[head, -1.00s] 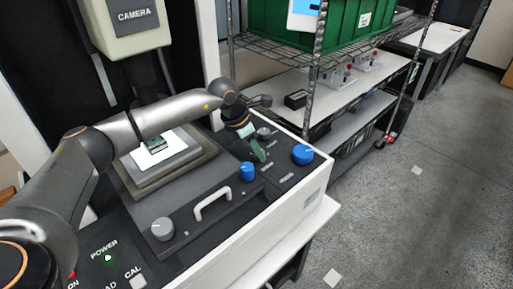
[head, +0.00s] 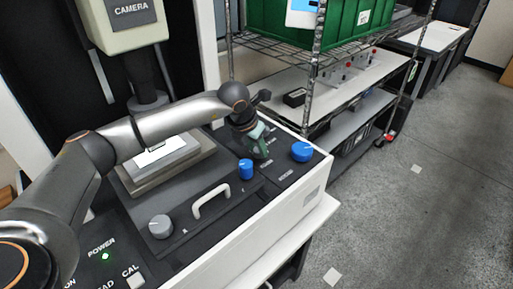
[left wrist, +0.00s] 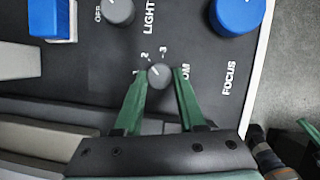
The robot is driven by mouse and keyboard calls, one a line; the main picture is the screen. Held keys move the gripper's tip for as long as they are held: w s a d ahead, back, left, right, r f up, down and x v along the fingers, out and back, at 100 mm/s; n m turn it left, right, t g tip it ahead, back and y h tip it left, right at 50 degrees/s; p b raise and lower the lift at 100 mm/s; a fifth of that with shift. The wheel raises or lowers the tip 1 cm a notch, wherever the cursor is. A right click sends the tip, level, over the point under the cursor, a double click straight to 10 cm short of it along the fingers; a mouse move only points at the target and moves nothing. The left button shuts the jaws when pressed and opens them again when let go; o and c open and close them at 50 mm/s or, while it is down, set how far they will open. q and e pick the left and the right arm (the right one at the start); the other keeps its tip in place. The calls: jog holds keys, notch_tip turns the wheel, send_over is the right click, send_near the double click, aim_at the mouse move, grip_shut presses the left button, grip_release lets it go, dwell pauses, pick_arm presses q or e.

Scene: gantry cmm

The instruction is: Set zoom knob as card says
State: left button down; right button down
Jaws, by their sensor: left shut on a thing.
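The zoom knob (left wrist: 159,74) is a small grey round knob with the marks 1, 2 and 3 around it in the left wrist view. My left gripper (left wrist: 160,84) has its green fingers on either side of the knob and is shut on it. The fingers cover part of the ZOOM label and part of the mark 1. I cannot clearly tell where the knob points. In the head view my left gripper (head: 262,150) is at the panel and hides the knob. A green finger, apparently of my right gripper (left wrist: 307,130), shows at the lower right of the left wrist view.
A white handle (head: 211,201) stands on the panel. A white and blue sheet (head: 301,14) on the green bin (head: 270,22) is unreadable.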

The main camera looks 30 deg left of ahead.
pick_arm(q)
jog(key=shift+r, duration=0.1)
jog(key=c, duration=0.5)
grip_release()
jog(key=b+v, duration=0.1)
jog(key=v, duration=1.1)
jog(key=shift+r, duration=0.2)
jog(key=shift+s, duration=0.1)
jog(key=shift+s+f, duration=0.1)
